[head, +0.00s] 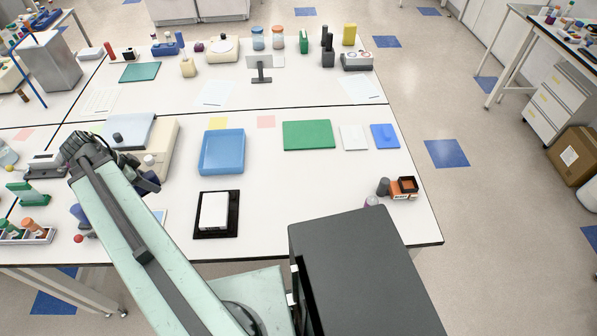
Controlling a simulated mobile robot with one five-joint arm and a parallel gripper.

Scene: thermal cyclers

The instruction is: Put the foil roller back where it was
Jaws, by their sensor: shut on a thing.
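My gripper (146,182) is at the left, beside the front of a beige thermal cycler (163,140) with a grey-blue lid. My own mint-green arm covers much of it. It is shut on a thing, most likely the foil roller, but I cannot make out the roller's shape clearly. A white plate (214,211) lies on a black mat (231,226) to the right of my gripper. A blue tray (222,171) with a raised rim sits behind the mat.
A green mat (308,135), a white pad (353,138) and a blue pad (385,136) lie to the right. A small orange-and-black box (404,188) stands near the right edge. A tube rack (38,236) is at left. Bare tabletop lies between mat and box.

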